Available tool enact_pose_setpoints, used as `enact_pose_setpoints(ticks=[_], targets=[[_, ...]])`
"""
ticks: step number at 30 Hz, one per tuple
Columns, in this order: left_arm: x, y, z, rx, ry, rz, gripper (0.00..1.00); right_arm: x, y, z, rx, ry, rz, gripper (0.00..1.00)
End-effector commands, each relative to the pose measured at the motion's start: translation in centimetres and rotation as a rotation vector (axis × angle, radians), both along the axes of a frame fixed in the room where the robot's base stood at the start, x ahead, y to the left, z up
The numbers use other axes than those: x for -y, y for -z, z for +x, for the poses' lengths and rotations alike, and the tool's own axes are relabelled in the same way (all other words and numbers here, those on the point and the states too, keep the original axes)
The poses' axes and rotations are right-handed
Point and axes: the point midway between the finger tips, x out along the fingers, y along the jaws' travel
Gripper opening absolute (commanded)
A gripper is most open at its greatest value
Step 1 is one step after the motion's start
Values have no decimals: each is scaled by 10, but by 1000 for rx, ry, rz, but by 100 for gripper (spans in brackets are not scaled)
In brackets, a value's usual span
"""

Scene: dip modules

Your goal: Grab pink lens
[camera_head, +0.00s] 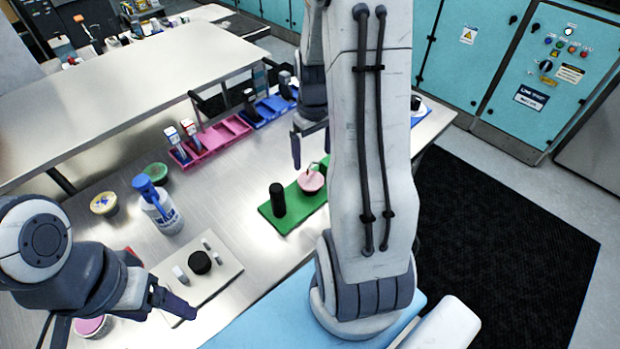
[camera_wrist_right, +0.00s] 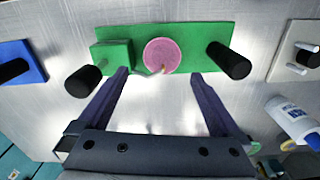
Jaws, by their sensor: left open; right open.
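The pink lens (camera_head: 311,181) is a round pink disc over the green plate (camera_head: 296,219), beside an upright black cylinder (camera_head: 277,200). The right wrist view shows the pink lens (camera_wrist_right: 162,55) between a green block (camera_wrist_right: 112,54) and a black cylinder (camera_wrist_right: 229,61). My right gripper (camera_head: 310,152) is open and empty. In its wrist view, its fingertips (camera_wrist_right: 160,76) are to either side of the lens and apart from it. My right arm hides part of the plate's right side in the head view. My left gripper (camera_head: 165,304) is open and empty at the lower left.
A beige plate (camera_head: 222,270) with a black knob (camera_head: 199,262) and small white pieces lies near my left gripper. A blue-and-white bottle (camera_head: 158,208) stands behind it. Pink trays (camera_head: 222,133) and blue trays (camera_head: 267,110) line the back. Bare metal table lies between.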

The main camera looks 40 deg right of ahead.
Motion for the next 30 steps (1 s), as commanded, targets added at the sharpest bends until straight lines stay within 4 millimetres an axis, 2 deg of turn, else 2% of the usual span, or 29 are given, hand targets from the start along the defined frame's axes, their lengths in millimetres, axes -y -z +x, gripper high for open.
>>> enact_pose_setpoints(ticks=[3,11,16,21,29,30], targets=[[0,-4,0,0,0,0,79,-1,18,-1,-5,-1,3,100],[0,-10,0,0,0,0,79,-3,37,-1,-4,-1,2,100],[0,-21,0,0,-1,0,79,-6,59,-1,-7,-1,5,100],[0,-23,0,0,-1,0,79,-5,78,0,-3,-1,2,100],[0,-23,0,0,-1,0,79,-4,82,1,1,0,0,100],[0,-23,0,0,-1,0,79,-4,82,1,1,0,0,96]])
